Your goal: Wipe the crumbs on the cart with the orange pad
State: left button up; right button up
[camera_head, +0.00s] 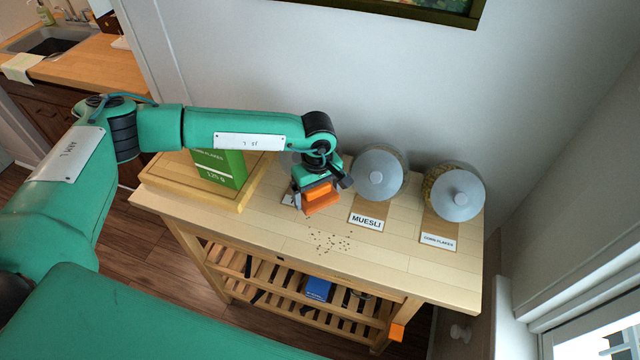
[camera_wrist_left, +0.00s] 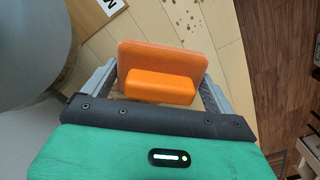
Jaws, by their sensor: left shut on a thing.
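My left gripper (camera_head: 324,187) is shut on the orange pad (camera_head: 322,202) above the cart top (camera_head: 400,252). The pad also shows in the left wrist view (camera_wrist_left: 160,72), its raised grip between the two fingers and its flat plate beyond. The crumbs (camera_head: 330,242) are small dark specks on the light wood, just in front of the pad in the head view. I cannot tell whether the pad touches the cart. My right gripper is not in view.
A muesli jar (camera_head: 379,175) stands just right of my left gripper, and another lidded jar (camera_head: 457,193) farther right. A green cornflakes box (camera_head: 221,168) is on a wooden board (camera_head: 170,180) at left. The wall is behind. The cart's front right is clear.

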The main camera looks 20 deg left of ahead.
aim_at(317, 218)
pick_arm(q)
jog(key=shift+s+f+b, duration=0.2)
jog(key=shift+f+b, duration=0.05)
jog(key=shift+f, duration=0.3)
jog(key=shift+s+f+b, duration=0.2)
jog(key=shift+f, duration=0.3)
jog(key=f, duration=0.1)
jog(key=f+b, duration=0.1)
jog(key=shift+w+f, duration=0.25)
jog(key=shift+f, duration=0.1)
jog(key=shift+s+f, duration=0.1)
jog(key=shift+f, duration=0.2)
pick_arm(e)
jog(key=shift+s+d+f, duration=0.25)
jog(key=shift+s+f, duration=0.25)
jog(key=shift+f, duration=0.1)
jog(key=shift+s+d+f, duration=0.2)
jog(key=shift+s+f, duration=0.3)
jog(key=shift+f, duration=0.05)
pick_arm(q)
jog(key=shift+f+b, duration=0.3)
jog(key=shift+b, duration=0.05)
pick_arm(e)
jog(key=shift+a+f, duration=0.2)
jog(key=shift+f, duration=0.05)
